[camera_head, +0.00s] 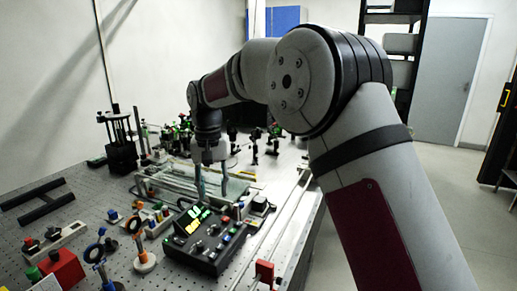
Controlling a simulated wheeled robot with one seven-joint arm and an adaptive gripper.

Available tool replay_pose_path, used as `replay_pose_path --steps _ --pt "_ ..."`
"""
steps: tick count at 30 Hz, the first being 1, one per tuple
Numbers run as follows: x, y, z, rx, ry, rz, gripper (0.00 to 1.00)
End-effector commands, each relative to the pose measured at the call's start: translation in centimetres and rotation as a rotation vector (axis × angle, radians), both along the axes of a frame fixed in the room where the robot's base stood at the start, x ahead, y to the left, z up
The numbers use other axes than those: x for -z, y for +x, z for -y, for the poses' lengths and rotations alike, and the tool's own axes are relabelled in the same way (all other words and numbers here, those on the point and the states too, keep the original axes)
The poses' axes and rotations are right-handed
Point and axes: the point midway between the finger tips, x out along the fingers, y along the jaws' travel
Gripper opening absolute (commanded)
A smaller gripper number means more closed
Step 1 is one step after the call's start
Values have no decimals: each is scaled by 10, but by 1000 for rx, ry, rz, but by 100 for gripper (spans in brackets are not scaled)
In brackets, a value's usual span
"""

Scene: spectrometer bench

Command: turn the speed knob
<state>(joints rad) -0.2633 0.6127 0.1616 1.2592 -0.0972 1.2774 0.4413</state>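A black control box (190,257) with lit yellow and green keys and several small knobs sits on the perforated bench, left of my arm's base. I cannot tell which of its knobs is the speed knob. My gripper (211,190) points down just behind the box, over a glass-topped frame. Its two fingers look spread apart with nothing visible between them. Whether the fingertips touch anything is too small to tell.
Several optical mounts stand behind my gripper. Open floor (462,225) lies to the right.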

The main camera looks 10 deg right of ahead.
Motion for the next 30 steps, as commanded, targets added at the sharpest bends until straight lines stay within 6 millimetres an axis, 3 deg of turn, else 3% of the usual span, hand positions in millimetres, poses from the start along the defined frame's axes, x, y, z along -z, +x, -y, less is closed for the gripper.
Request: replay_pose_path --steps 4,9,30 --pt "-28 -1 1 -1 1 4 37" --pt "-53 -18 16 -5 2 30 37" --pt "-133 -95 75 -22 4 136 37"
